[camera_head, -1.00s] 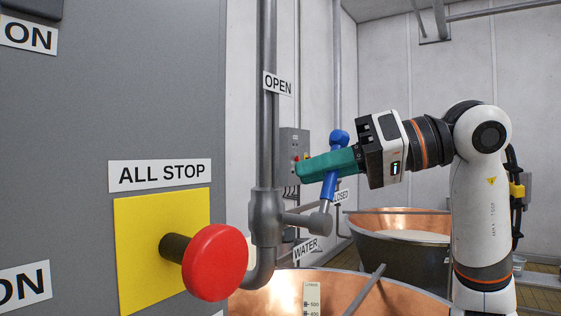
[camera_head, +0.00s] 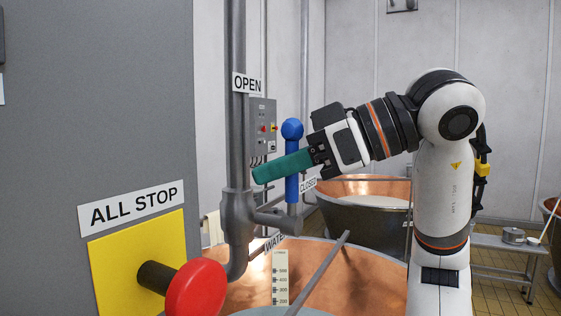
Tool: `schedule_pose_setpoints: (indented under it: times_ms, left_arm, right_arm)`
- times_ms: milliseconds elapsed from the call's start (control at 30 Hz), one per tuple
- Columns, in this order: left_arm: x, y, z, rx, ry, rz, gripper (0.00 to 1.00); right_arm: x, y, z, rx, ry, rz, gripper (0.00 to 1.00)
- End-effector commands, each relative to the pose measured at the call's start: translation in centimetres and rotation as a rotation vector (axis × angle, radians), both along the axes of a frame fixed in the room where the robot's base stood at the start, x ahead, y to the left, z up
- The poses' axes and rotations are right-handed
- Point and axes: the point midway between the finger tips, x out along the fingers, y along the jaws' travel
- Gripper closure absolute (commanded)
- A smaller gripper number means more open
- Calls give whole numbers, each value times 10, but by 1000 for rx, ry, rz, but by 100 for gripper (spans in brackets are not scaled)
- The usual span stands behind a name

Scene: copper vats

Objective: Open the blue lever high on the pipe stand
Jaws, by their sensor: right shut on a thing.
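The blue lever (camera_head: 291,188) with a round ball top stands nearly upright on a grey valve fitting (camera_head: 268,218) that branches off the vertical pipe stand (camera_head: 236,140). My right gripper (camera_head: 268,172) has teal fingers, shut on the lever's shaft below the ball; they cover part of the shaft. An OPEN label (camera_head: 247,83) is on the pipe, up and left of the lever. A CLOSED label (camera_head: 308,185) is just right of the lever, partly hidden by it. My left gripper is not in view.
A grey cabinet (camera_head: 120,100) fills the left, with a red ALL STOP button (camera_head: 196,288) on a yellow plate sticking out near the pipe. Copper vats (camera_head: 362,187) stand below and behind. A bench (camera_head: 505,246) is at the right.

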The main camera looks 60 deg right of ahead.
Motion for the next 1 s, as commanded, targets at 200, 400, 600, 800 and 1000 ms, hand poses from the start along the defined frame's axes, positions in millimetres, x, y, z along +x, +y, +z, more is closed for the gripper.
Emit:
schedule_pose_setpoints:
  times_ms: [200,400,600,800,1000]
  left_arm:
    - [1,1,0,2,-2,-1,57]
    - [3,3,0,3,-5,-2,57]
    - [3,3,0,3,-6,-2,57]
    - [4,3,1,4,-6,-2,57]
    - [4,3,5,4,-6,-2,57]
  right_arm:
    - [0,0,-1,-6,-1,1,100]
    - [0,0,-1,-5,1,1,70]
    - [0,0,0,-3,0,1,63]
    - [-4,-1,2,-2,-1,0,63]
    - [-32,-9,15,-1,-2,-4,63]
